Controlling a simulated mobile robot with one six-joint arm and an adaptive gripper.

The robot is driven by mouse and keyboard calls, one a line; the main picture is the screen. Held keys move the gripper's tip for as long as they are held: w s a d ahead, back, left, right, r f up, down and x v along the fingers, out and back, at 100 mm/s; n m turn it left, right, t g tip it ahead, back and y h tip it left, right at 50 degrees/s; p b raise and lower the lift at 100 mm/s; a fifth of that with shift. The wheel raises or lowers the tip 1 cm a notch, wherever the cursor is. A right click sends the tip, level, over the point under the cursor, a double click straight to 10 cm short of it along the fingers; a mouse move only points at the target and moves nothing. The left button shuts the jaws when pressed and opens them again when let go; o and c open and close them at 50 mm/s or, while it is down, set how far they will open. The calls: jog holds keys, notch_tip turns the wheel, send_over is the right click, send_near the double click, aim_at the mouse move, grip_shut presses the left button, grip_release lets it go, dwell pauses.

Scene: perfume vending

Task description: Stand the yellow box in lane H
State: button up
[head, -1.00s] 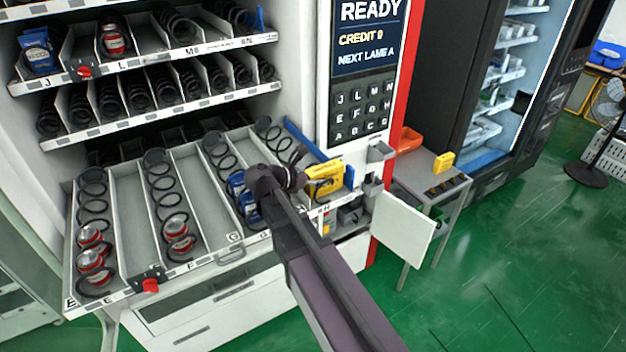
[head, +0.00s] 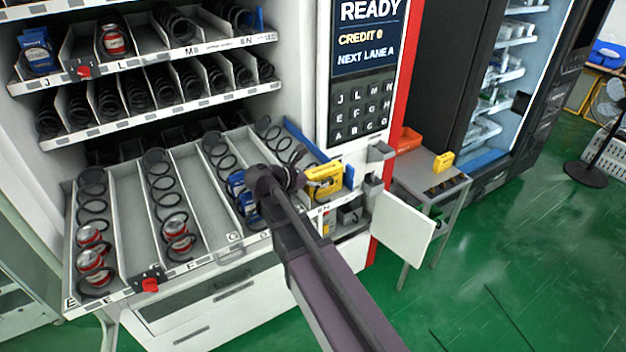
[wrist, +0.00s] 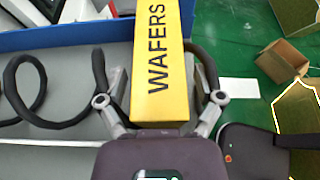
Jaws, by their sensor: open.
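The yellow box (head: 323,183), marked WAFERS, is at the front end of lane H, the rightmost lane of the pulled-out tray (head: 110,291). In the wrist view the yellow box (wrist: 163,75) lies between the two fingers of my gripper (wrist: 163,98), with small gaps on both sides. My gripper (head: 298,180) is open around it. Black coil shows on both sides of the box, and a blue divider (wrist: 60,40) runs along the lane. My arm hides part of the lane, and I cannot see the box's base.
Blue packs (head: 240,190) stand in the neighbouring lane, close to my gripper. Red cans (head: 90,259) stand in lanes further left. An open white flap (head: 403,229) juts out at the right. A side table (head: 440,185) holds another yellow box (head: 443,162) and an orange bin (head: 408,138).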

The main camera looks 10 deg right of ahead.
jog(key=shift+r+p, duration=0.45)
jog(key=shift+r, duration=0.1)
jog(key=p+v, duration=0.4)
jog(key=v, duration=0.8)
jog(key=shift+w, duration=0.2)
dwell(0.9)
